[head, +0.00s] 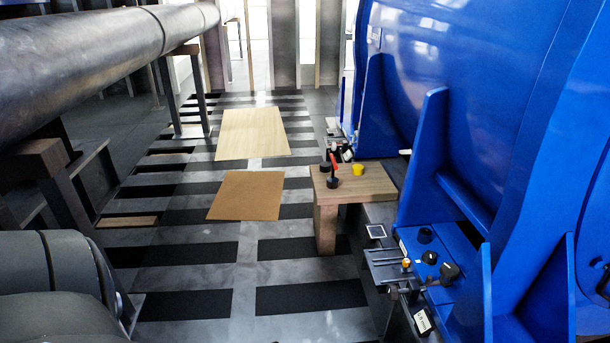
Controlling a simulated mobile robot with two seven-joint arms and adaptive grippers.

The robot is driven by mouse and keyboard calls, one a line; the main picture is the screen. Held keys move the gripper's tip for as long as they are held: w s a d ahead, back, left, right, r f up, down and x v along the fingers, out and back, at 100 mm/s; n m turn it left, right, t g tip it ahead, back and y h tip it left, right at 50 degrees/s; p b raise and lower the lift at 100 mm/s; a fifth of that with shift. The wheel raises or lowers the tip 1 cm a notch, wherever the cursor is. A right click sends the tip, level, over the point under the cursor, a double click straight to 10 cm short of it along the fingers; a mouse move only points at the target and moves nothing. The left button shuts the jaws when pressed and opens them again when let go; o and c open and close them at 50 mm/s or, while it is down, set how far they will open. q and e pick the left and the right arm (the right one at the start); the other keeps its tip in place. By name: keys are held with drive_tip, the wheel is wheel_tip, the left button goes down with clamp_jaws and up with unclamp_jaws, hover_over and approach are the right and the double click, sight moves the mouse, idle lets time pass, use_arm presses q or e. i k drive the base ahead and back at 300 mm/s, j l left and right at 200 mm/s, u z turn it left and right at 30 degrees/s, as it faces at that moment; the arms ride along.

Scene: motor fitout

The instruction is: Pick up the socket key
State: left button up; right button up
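A small wooden bench (372,187) stands right of centre, beside the big blue machine. On it a tool with a red upper part (334,162) and a dark lower part stands upright. A short black round piece (325,167) is close to its left, and a small yellow cup-like piece (358,169) is to its right. The red and dark tool may be the socket key, but it is too small to be sure. Neither of my grippers shows in the head view.
The blue machine (480,60) with upright ribs fills the right side. A ledge (405,265) with knobs and small fittings runs along its foot. A large grey pipe (90,55) is at left. Two flat boards (246,196) (252,133) lie on the slatted floor, otherwise largely open.

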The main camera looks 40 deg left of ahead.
sight(332, 182)
drive_tip(key=k+u, duration=0.15)
drive_tip(key=u, duration=1)
drive_tip(key=i+j+z, duration=0.15)
drive_tip(key=i+z, duration=0.2)
drive_tip(key=i+j+z, duration=0.45)
drive_tip(key=j, duration=0.2)
drive_tip(key=i+j+z, duration=0.45)
drive_tip(key=j, duration=0.35)
drive_tip(key=i+j+z, duration=0.25)
drive_tip(key=j+z, duration=0.2)
drive_tip(key=j, duration=0.4)
drive_tip(key=i+j+z, duration=0.1)
drive_tip(key=j+z, duration=0.35)
drive_tip(key=j, duration=0.5)
drive_tip(key=k+j+z, duration=0.1)
drive_tip(key=j+z, duration=0.35)
drive_tip(key=j, duration=0.5)
